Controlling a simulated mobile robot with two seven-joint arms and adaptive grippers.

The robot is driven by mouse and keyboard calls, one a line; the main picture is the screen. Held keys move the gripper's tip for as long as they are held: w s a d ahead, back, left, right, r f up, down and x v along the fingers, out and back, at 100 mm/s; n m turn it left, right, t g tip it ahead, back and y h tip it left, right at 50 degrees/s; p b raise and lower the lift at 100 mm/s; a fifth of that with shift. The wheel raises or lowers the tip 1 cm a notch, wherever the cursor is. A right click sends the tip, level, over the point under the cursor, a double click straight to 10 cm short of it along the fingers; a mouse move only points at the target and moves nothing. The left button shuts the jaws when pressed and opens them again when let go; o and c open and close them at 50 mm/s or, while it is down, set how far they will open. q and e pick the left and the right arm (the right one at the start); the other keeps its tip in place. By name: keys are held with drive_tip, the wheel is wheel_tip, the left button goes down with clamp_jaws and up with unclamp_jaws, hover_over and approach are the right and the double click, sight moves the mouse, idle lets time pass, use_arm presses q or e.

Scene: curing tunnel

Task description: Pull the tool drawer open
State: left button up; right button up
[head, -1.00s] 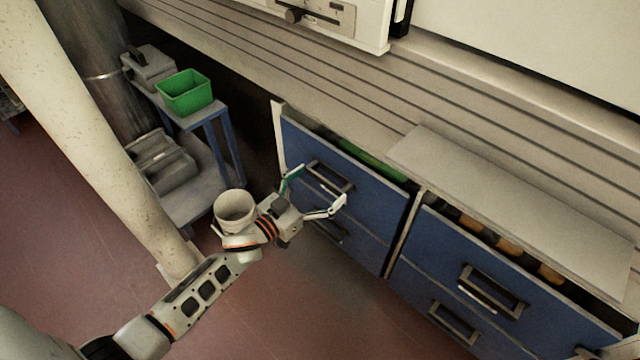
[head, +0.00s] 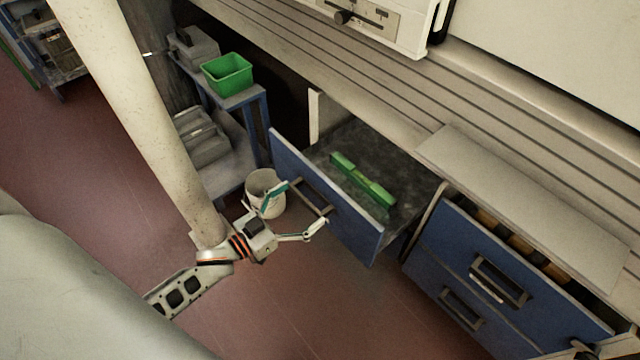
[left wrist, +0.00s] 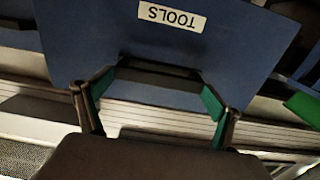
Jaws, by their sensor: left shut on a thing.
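The tool drawer (head: 352,231) has a blue front and stands pulled out from under the bench, its grey inside showing. Its front bears an upside-down TOOLS label (left wrist: 172,16) in the left wrist view. The left wrist view also shows the handle (left wrist: 160,70) between the green-padded fingers. A green long object (head: 362,180) lies in the drawer.
Another blue drawer unit (head: 445,245) stands to the right with its top drawer slightly open. A white bucket (head: 262,187) stands on the floor behind my left gripper. A cart (head: 245,97) with a green bin (head: 227,73) is at the left. The red floor in front is clear.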

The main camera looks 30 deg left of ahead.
use_arm(q)
drive_tip(key=p+v, duration=0.1)
drive_tip(key=v, duration=1.5)
use_arm(e)
drive_tip(key=shift+s+d+f+g, duration=0.3)
drive_tip(key=shift+s+d+f, duration=0.2)
drive_tip(key=shift+d+f, duration=0.25)
use_arm(q)
drive_tip(key=shift+f, duration=0.1)
use_arm(e)
drive_tip(key=shift+w+r, duration=0.15)
use_arm(q)
drive_tip(key=o, duration=1.3)
use_arm(e)
drive_tip(key=shift+w, duration=0.1)
drive_tip(key=shift+a, duration=0.1)
use_arm(q)
drive_tip(key=v, duration=1.2)
